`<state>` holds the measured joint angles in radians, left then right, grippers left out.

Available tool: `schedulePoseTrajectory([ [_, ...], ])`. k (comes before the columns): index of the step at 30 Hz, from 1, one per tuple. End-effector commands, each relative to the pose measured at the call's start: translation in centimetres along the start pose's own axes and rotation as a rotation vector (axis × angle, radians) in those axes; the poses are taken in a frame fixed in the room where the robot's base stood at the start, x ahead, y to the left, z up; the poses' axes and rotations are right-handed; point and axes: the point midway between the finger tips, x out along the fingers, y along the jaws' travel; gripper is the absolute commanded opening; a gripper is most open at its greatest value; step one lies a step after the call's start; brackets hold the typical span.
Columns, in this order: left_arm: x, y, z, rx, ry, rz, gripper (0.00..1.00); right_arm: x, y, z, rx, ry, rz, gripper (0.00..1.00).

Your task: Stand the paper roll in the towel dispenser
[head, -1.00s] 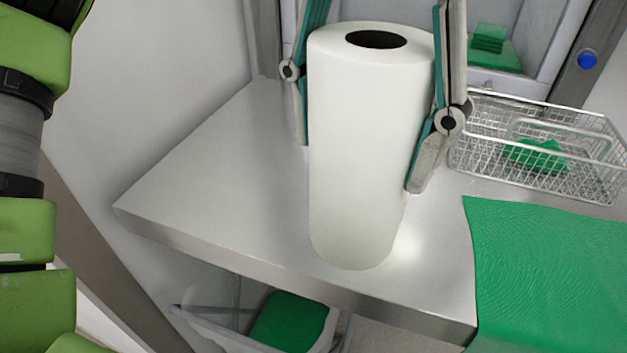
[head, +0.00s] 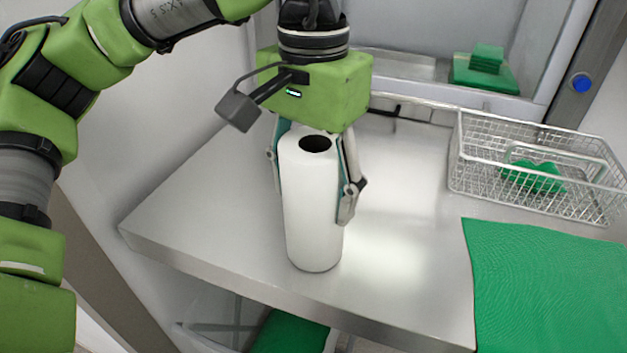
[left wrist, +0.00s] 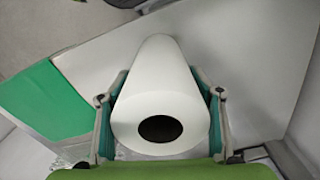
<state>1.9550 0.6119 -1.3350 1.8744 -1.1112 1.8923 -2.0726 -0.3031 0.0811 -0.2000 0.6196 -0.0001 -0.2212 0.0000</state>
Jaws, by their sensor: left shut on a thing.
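The white paper roll (head: 312,225) is upright over the steel table, with its dark core hole at the top. My left gripper (head: 313,200) comes down from above and is shut on the roll, one finger on each side. The left wrist view shows the roll (left wrist: 162,90) from its core end, between the two fingers. I cannot tell for sure whether the roll's lower end touches the table. I cannot make out a towel dispenser in these views. My right gripper is not in view.
A wire basket (head: 530,168) with a green cloth stands to the right. A green mat (head: 550,285) lies at the front right. Green folded cloths (head: 485,70) sit in an opening behind. The steel table (head: 410,230) is clear around the roll.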

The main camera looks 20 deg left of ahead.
Motion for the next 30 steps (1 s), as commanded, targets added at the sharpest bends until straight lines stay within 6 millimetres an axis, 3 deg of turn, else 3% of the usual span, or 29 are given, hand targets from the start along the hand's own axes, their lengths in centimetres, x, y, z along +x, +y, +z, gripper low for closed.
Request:
schedulePoseTrajectory([
  [10, 0.5, 0.0, 0.0, -0.001, 0.002, 0.001, 0.23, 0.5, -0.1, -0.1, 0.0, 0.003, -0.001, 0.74],
  [11, 0.4, 0.0, 0.0, -0.001, 0.002, 0.001, 0.64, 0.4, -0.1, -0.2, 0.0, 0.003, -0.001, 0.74],
  [12, 0.3, 0.0, 0.0, -0.001, 0.002, 0.0, 0.75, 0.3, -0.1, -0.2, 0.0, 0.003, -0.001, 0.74],
  [13, 0.3, 0.0, 0.0, -0.001, 0.002, 0.0, 0.77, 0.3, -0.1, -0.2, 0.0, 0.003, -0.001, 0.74],
  [27, 0.3, 0.0, 0.0, -0.001, 0.004, -0.001, 0.77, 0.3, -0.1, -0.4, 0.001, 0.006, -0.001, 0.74],
  [30, -1.2, 0.1, -0.1, -0.002, 0.006, 0.002, 0.77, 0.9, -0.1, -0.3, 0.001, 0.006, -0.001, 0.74],
])
